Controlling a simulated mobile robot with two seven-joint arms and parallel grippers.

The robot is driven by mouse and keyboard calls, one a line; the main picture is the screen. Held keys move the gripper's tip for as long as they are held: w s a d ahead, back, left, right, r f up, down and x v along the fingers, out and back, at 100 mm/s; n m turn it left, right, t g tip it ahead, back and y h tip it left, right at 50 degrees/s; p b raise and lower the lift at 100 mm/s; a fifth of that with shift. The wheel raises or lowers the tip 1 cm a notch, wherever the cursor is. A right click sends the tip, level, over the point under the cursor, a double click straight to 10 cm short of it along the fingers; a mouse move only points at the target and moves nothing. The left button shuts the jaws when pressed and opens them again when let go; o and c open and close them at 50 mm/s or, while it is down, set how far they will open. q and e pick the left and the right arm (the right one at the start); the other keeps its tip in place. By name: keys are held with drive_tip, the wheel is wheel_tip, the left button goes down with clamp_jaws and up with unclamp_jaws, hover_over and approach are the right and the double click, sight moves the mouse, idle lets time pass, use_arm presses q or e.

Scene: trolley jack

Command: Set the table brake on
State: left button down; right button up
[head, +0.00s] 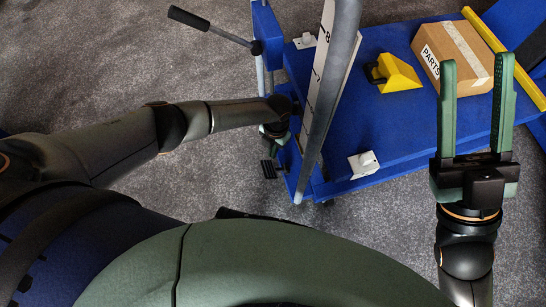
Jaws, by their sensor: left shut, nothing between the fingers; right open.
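The blue lift table (400,130) stands at the upper right with a grey push bar (332,85) along its near-left end. A black foot pedal (268,169) sits low at that end, above the floor. A lever with a black grip (190,18) slants out from the blue post at the top. I cannot tell which of these is the brake. My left gripper (275,131) points down above the pedal, shut and empty; its fingertips are mostly hidden, so contact cannot be told. My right gripper (477,85) is open and empty, its fingers pointing up the picture beside the carton.
A carton marked PARTS (452,55) and a yellow wedge (396,73) are on the table top. White blocks with knobs are at its corners (364,163). A yellow bar (503,58) runs along the far right. Grey carpet (110,60) is clear at left.

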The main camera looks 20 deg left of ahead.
sight(271, 167)
use_arm(q)
drive_tip(key=shift+s, duration=0.15)
drive_tip(key=shift+f, duration=0.1)
drive_tip(key=f+b, duration=0.6)
drive_tip(key=f, duration=0.1)
drive_tip(key=shift+s+a, duration=0.15)
drive_tip(key=shift+s, duration=0.2)
drive_tip(key=shift+r, duration=0.1)
wheel_tip(271, 167, down, 3)
drive_tip(key=b, duration=0.3)
drive_tip(key=shift+f, duration=0.7)
